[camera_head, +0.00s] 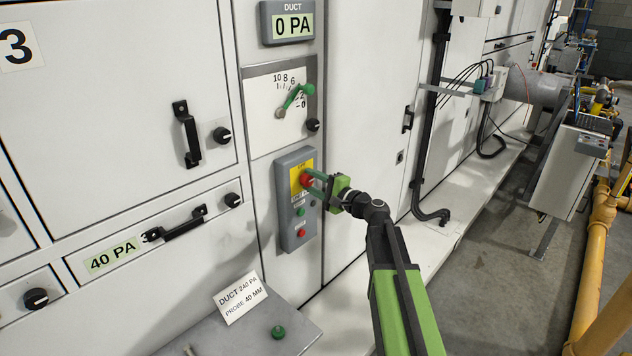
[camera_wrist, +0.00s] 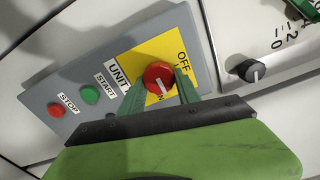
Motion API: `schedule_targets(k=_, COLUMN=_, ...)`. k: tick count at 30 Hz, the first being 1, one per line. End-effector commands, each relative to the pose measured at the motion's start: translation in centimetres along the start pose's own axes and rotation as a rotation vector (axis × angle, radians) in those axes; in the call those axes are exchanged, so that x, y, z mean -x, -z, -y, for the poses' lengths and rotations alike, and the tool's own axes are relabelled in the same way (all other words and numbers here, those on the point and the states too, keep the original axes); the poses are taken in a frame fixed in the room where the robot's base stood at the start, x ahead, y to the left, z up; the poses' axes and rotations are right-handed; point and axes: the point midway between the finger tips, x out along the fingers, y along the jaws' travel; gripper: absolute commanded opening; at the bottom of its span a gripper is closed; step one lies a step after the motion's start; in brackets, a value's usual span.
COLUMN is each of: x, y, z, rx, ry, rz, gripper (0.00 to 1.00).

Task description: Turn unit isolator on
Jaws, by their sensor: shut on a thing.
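The unit isolator is a red rotary knob (camera_wrist: 158,76) on a yellow plate (camera_wrist: 178,50) marked OFF and ON, at one end of a grey control box (camera_head: 286,226). In the head view the red knob (camera_head: 305,180) is partly covered by my fingers. My gripper (camera_wrist: 160,86) is shut on the knob, one green finger on each side. The knob's white mark points down and right in the wrist view, but I cannot tell for sure which label it meets. The head view also shows my gripper (camera_head: 316,183) reaching the box from the right.
The box also has a green START button (camera_wrist: 90,94) and a red STOP button (camera_wrist: 55,110). A gauge with a green pointer (camera_head: 297,96) and a black knob (camera_head: 313,125) sit above. A shelf with a sign (camera_head: 240,298) juts out below left.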

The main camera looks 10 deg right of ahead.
Motion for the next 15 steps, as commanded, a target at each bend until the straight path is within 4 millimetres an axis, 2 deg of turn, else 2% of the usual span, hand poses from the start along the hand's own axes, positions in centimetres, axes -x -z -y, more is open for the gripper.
schedule_targets(k=15, x=-0.21, y=-0.24, z=0.08, rx=-0.049, ry=0.003, rz=0.005, gripper=0.00)
